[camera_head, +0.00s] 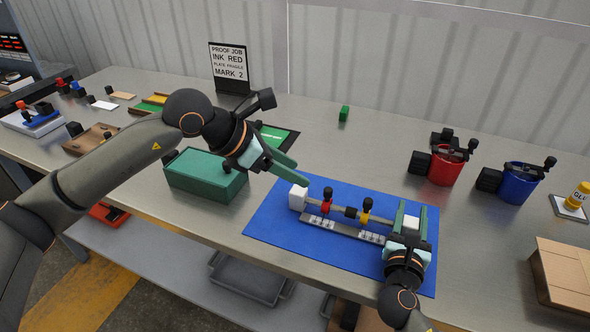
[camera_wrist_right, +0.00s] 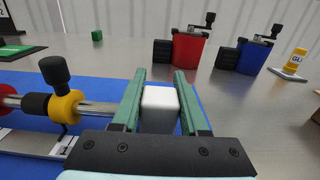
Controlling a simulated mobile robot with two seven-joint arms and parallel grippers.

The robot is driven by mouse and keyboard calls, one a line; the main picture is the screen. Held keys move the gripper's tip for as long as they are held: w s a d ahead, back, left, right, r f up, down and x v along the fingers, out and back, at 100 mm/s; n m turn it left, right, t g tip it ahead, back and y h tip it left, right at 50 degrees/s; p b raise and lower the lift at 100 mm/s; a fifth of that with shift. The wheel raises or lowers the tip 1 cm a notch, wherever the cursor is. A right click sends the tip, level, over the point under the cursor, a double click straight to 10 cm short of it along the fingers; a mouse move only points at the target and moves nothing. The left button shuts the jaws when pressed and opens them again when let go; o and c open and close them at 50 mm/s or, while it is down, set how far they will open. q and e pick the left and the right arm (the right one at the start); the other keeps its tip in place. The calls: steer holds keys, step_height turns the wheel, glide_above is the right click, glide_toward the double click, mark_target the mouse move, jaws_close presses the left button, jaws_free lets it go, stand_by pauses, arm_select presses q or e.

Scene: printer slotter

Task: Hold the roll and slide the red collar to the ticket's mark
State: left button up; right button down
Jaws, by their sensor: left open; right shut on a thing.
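The roll is a grey bar (camera_head: 342,211) with a white block (camera_head: 298,196) at its left end and another (camera_head: 411,222) at its right. The red collar (camera_head: 327,206), with a black knob, sits on the bar's left part. A yellow collar (camera_head: 366,212) sits further right, with a black piece (camera_head: 350,212) between them. My right gripper (camera_wrist_right: 160,105) is shut on the right white block. My left gripper (camera_head: 296,172) is open and empty, above and beside the left block, left of the red collar. The ticket (camera_head: 229,62) reads INK RED, MARK 2.
The roll stands on a blue mat (camera_head: 268,222) with a marked scale (camera_head: 342,228) along its front. A green box (camera_head: 205,176) is left of the mat. Red (camera_head: 446,166) and blue (camera_head: 513,184) pots stand at right. A cardboard box (camera_head: 564,272) is near the right edge.

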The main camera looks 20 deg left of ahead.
steer(key=shift+c, duration=1.8)
jaws_free()
steer(key=shift+s, duration=0.1)
